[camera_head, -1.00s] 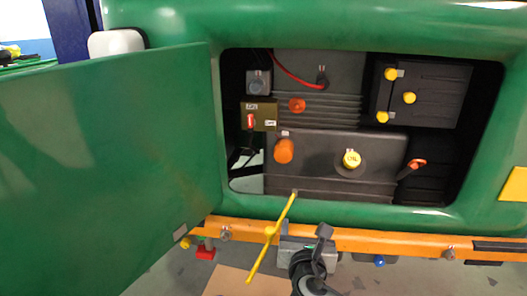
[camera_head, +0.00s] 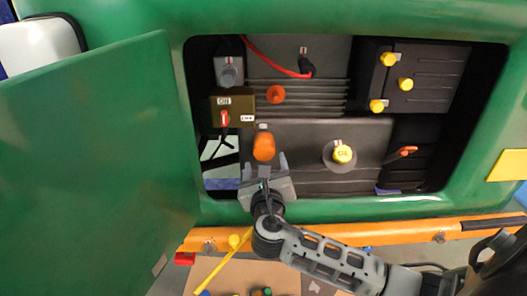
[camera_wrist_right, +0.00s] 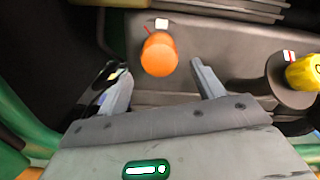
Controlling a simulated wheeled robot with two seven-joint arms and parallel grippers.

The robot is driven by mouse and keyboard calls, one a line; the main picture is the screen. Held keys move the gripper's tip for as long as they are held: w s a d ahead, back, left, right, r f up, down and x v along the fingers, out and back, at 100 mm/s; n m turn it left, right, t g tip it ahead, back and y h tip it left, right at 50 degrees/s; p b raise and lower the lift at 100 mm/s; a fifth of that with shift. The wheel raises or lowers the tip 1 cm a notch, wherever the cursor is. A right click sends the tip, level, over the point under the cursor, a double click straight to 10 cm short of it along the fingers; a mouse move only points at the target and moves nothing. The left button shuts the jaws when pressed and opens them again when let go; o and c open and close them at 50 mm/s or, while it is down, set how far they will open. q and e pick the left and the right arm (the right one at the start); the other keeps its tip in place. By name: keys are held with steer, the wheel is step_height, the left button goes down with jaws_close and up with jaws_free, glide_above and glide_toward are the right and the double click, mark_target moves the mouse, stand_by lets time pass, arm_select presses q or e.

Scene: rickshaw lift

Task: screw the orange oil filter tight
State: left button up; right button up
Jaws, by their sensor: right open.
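The orange oil filter (camera_head: 264,147) is a rounded orange cylinder on the grey engine block inside the open compartment. It also shows in the right wrist view (camera_wrist_right: 159,54), just beyond and between the fingertips. My right gripper (camera_head: 265,163) is open and empty, just below the filter in the head view, with its fingers pointing at it. In the right wrist view the fingers (camera_wrist_right: 158,78) stand apart, one on each side below the filter. I cannot tell whether they touch it. My left gripper is not in view.
A yellow oil cap (camera_head: 342,154) sits right of the filter. A switch box (camera_head: 231,110) is at upper left, and a second orange part (camera_head: 276,94) is above. The green door (camera_head: 100,170) stands open at left. An orange bar (camera_head: 340,239) runs below the opening.

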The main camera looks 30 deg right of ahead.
mark_target(264, 154)
steer(key=b+x, duration=0.1)
steer(key=x, duration=0.5)
steer(key=shift+f, duration=0.2)
steer(key=n, duration=0.1)
steer(key=n+p, duration=0.1)
steer(key=r+n, duration=0.1)
steer(key=shift+w+d, duration=0.25)
steer(key=shift+w, duration=0.15)
steer(key=n, duration=0.4)
steer(key=shift+s+f, duration=0.1)
steer(key=shift+f, duration=0.1)
steer(key=n, duration=0.5)
steer(key=shift+f, duration=0.1)
steer(key=shift+a, duration=0.1)
steer(key=c, duration=1)
steer(key=m, duration=0.3)
steer(key=shift+b, duration=0.3)
steer(key=shift+c, duration=0.2)
steer(key=shift+m, duration=0.5)
